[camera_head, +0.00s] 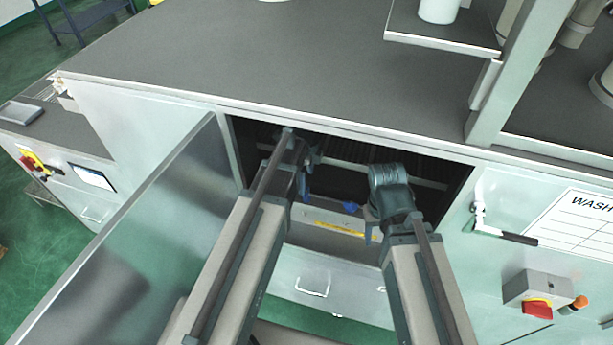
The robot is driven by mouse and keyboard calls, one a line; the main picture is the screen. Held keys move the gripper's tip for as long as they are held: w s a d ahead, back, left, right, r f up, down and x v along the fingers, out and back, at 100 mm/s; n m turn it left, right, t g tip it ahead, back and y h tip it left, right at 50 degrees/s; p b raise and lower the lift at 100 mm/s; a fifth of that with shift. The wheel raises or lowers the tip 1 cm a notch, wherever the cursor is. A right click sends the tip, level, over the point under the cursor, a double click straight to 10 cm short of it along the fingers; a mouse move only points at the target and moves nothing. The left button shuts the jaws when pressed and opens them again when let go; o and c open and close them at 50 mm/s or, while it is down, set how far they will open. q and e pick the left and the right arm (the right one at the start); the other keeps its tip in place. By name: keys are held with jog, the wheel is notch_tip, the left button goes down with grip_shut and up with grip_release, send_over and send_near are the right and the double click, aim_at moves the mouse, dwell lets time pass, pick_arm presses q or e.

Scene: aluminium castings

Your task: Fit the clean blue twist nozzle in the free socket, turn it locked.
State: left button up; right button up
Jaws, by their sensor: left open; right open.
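Both of my arms reach into an open cabinet bay below the bench top. My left gripper (312,158) is at the bay opening, partly hidden by its own arm; I see nothing held in it. My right gripper (371,213) points down into the bay, mostly hidden behind its wrist. A small blue part (350,207) shows between the two arms, just left of the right gripper. Another blue part (305,187) shows beside the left wrist. Which one is the clean twist nozzle, I cannot tell. No free socket can be made out in the dark bay.
The cabinet door (150,235) stands open at the left, close to my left arm. A bar (345,165) crosses the bay. A yellow strip (335,228) marks the lower ledge. A door handle (505,236) and red switch (537,308) are at right.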

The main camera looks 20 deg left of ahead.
aim_at(307, 197)
pick_arm(q)
jog(key=shift+f+b, duration=3.7)
jog(key=shift+f, duration=0.1)
jog(key=shift+r, duration=0.1)
jog(key=c, duration=1.4)
jog(key=m, duration=0.6)
jog(key=shift+c, duration=0.2)
jog(key=shift+m, duration=0.3)
jog(key=m, duration=0.6)
